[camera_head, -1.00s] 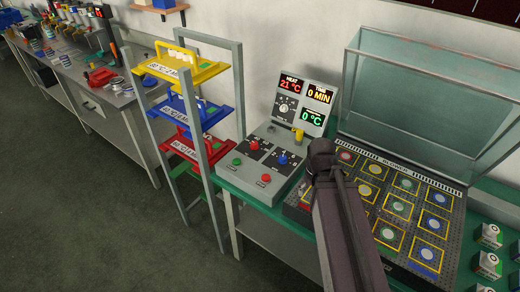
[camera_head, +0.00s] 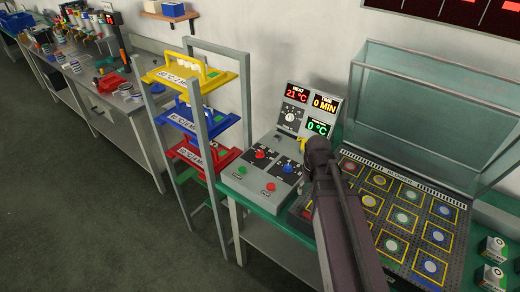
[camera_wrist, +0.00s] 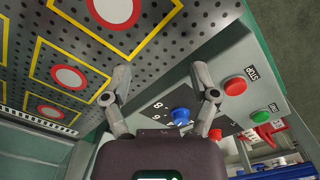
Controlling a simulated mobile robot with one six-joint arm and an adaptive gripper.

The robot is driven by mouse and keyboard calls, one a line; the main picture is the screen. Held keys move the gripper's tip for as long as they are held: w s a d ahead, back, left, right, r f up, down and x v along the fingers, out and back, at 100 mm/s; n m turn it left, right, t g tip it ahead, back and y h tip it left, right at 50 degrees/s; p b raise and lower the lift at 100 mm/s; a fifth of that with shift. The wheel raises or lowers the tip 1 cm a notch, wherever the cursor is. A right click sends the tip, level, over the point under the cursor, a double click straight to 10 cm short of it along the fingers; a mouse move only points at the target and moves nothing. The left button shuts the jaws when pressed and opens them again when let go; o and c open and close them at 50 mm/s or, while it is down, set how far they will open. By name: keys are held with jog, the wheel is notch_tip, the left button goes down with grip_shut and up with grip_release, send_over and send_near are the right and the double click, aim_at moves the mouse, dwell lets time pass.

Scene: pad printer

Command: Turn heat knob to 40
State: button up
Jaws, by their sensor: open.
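The grey control console (camera_head: 233,187) carries a HEAT display (camera_head: 296,93) reading 21 °C. A round pale dial (camera_head: 290,118) sits below it on the upright panel. A red knob (camera_head: 260,154) and a blue knob (camera_head: 289,168) with scales are on the sloped face. Too small to read is which knob is for heat. My gripper (camera_head: 318,150) is at the console's right side in the head view, its fingers mostly hidden. In the wrist view my gripper (camera_wrist: 161,76) is open and empty, with the blue knob (camera_wrist: 181,116) beyond its fingers, apart from them.
A green button (camera_head: 241,170) and a red button (camera_head: 270,187) are at the console's front. A blower bed (camera_head: 425,217) with several framed discs and a raised clear lid (camera_head: 420,100) stands right. A rack (camera_head: 206,130) with coloured trays stands left.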

jog(key=w+a+r+n+p, duration=0.3)
jog(key=w+a+n, duration=0.1)
jog(key=w, duration=0.3)
jog(key=w+a+r+n+p, duration=0.3)
jog(key=w+a, duration=0.2)
jog(key=w, duration=0.3)
notch_tip(320, 180, up, 4)
jog(key=f+n+p, duration=0.1)
jog(key=n+p, duration=0.2)
jog(key=n, duration=0.3)
send_over(260, 152)
jog(key=shift+w+r, duration=0.1)
jog(key=shift+r, duration=0.15)
jog(key=shift+f, duration=0.1)
notch_tip(260, 152, down, 14)
jog(key=b, duration=1.4)
jog(key=shift+r, duration=0.2)
grip_shut()
